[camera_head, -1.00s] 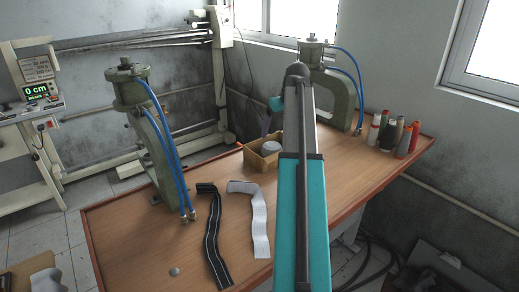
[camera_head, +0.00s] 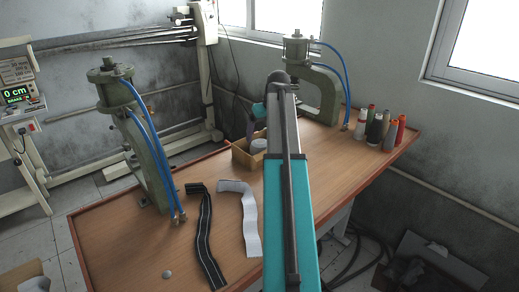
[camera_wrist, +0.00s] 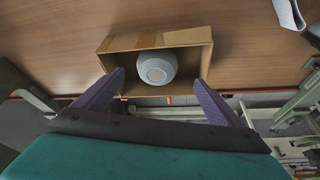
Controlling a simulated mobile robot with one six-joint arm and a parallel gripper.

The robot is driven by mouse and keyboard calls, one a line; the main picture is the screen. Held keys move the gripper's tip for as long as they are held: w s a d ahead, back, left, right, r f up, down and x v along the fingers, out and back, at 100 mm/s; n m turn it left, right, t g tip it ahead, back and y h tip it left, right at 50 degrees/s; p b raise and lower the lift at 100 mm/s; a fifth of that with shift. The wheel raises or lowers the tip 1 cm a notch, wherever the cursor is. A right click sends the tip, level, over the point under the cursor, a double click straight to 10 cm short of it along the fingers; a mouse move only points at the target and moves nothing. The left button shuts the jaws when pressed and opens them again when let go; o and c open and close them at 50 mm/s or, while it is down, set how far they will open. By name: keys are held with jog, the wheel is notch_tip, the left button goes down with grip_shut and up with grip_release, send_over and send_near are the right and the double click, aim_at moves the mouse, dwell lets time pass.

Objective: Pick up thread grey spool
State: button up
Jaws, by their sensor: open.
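A round light-grey spool with a ringed end (camera_wrist: 157,68) sits inside an open cardboard box (camera_wrist: 202,35) in the wrist view. It also shows in the head view (camera_head: 259,146), partly hidden by my arm. My gripper (camera_wrist: 159,77) is open and empty. Its two purple fingers are spread apart, pointing at the box's near side, with the spool between their lines. I cannot tell how far the fingertips are above the box.
The box rests on a wooden table (camera_head: 140,245). A green pneumatic press (camera_head: 145,150) with blue hoses stands to its left, another (camera_head: 325,95) behind to the right. A black strip (camera_head: 207,240) and a white strip (camera_head: 250,225) lie in front. The table's front left is mostly clear.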

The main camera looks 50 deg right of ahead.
aim_at(262, 143)
jog(key=shift+x, duration=2.15)
jog(key=shift+d+f+p, duration=0.1)
jog(key=shift+p, duration=0.2)
jog(key=shift+p+x, duration=0.4)
jog(key=shift+x, duration=0.5)
jog(key=shift+d+p+x, duration=0.1)
jog(key=shift+p+x, duration=0.05)
jog(key=shift+x, duration=0.65)
jog(key=shift+d+p+x, duration=0.15)
jog(key=shift+x, duration=0.65)
jog(key=c, duration=1.2)
